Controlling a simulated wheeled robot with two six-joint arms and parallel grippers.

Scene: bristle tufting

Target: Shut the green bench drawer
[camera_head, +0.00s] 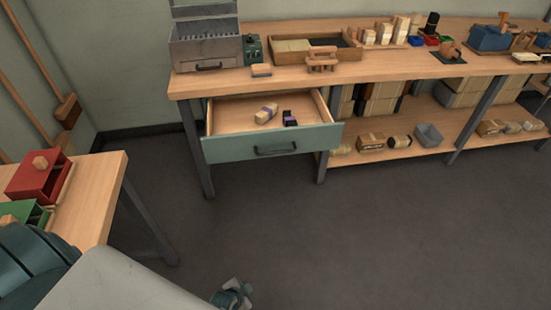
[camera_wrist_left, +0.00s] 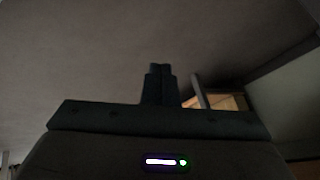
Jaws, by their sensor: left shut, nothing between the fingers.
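The green bench drawer (camera_head: 228,151) stands pulled out under the wooden workbench, its grey-green front facing the open floor. A dark bar handle (camera_head: 275,148) is on its front. Inside lie a pale wooden block with a purple band (camera_head: 266,113) and a small dark block with a purple band (camera_head: 289,118). My left gripper (camera_wrist_left: 160,70) is shut and empty in the left wrist view. In the head view, a teal and grey part of my arm shows low at the bottom edge, well apart from the drawer. My right gripper is not in view.
The workbench top (camera_head: 215,83) carries a grey metal box (camera_head: 205,52), a wooden tray (camera_head: 345,52) and several blocks. A lower shelf (camera_head: 385,148) holds boxes and a grey bin (camera_head: 428,135). A side table (camera_head: 95,190) with a red box (camera_head: 38,180) stands left. The floor before the drawer is clear.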

